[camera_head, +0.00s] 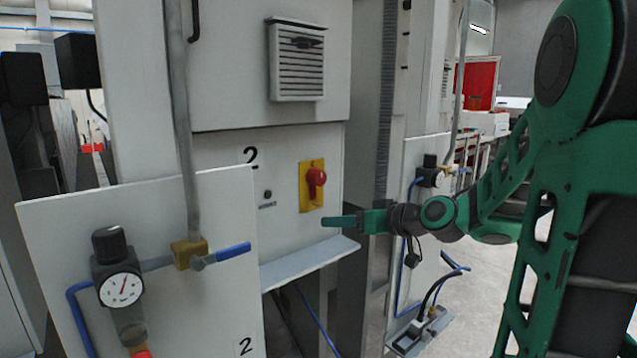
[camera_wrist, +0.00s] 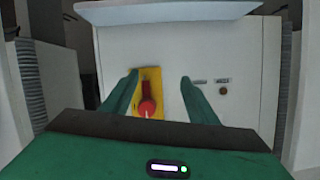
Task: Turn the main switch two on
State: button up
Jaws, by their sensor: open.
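Main switch two is a red rotary knob (camera_head: 316,178) on a yellow plate (camera_head: 305,195), on the light grey panel marked 2. Its knob also shows in the wrist view (camera_wrist: 147,106), with a red handle bar running upward in that picture. My green gripper (camera_head: 335,221) is just below the switch in the head view, pointing left. In the wrist view my gripper (camera_wrist: 159,77) is open and empty. The knob shows between the two fingers, closer to the left finger, which overlaps the plate's edge. I see no contact with the knob.
A grey ledge (camera_head: 310,262) juts out below the switch panel; it is at the top of the wrist view (camera_wrist: 165,12). A small dark button (camera_head: 268,194) sits left of the switch. A white board with a pressure gauge (camera_head: 121,290) and valve stands at front left.

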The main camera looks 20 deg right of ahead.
aim_at(322, 179)
jog(key=w+d+r+t, duration=0.3)
jog(key=r+t, duration=0.1)
jog(key=r, duration=0.3)
jog(key=shift+m, duration=0.4)
jog(key=x, duration=1)
jog(key=shift+w+a, duration=0.2)
jog(key=shift+w, duration=0.1)
jog(key=c, duration=1)
